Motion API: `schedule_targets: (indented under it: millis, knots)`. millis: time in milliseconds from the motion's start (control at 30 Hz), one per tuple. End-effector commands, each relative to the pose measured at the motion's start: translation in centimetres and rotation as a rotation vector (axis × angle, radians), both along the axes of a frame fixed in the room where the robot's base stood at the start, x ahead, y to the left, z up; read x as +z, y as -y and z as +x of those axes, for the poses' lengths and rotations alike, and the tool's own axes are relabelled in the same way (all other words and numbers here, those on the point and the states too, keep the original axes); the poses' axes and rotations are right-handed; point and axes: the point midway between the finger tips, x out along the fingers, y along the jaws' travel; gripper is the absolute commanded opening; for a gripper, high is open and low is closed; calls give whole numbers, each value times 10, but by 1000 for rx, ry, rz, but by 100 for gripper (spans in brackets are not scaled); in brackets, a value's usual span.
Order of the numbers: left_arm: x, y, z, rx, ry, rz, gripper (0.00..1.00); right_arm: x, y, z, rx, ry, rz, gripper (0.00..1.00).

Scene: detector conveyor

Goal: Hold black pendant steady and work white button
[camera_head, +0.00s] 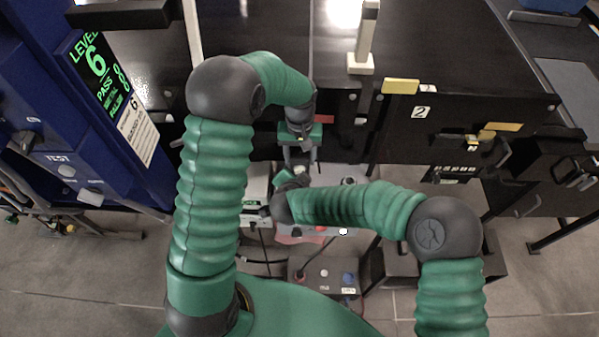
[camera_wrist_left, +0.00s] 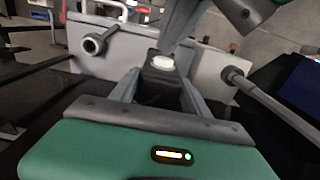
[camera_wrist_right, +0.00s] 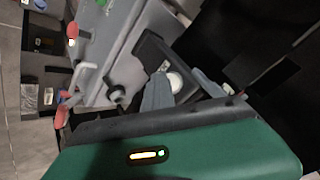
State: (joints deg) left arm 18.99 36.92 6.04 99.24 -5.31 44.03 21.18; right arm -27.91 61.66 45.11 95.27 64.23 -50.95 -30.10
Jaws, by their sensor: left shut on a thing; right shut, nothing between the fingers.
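The black pendant (camera_wrist_left: 160,88) is clamped between the fingers of my left gripper (camera_wrist_left: 160,78), with its round white button (camera_wrist_left: 163,62) facing up in the left wrist view. The pendant (camera_wrist_right: 150,55) and the white button (camera_wrist_right: 175,82) also show in the right wrist view. My right gripper (camera_wrist_right: 181,80) is shut and empty, its fingertips close to the button. I cannot tell whether they touch it. In the head view, my left gripper (camera_head: 297,160) points down at the middle, and my right arm reaches in just below it, hiding most of the pendant.
The black conveyor (camera_head: 430,50) fills the back. A blue cabinet with a green-lit screen (camera_head: 98,72) stands at left. A grey control box (camera_head: 325,275) with knobs sits low in the middle. A grey housing with a handle (camera_wrist_right: 90,75) lies close to the right gripper.

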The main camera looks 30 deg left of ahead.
Motion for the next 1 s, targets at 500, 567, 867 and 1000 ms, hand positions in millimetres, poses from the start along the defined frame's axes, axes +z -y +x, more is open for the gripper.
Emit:
schedule_targets:
  millis: [500,567,867,1000]
  knots:
    - [0,0,0,0,0,0,0,1,0,1,0,2,1,0]
    - [0,0,0,0,0,0,0,1,1,0,0,2,1,0]
    - [0,0,0,0,0,0,0,1,9,-14,1,2,1,0]
    - [0,0,0,0,0,0,0,0,10,-16,1,2,0,0]
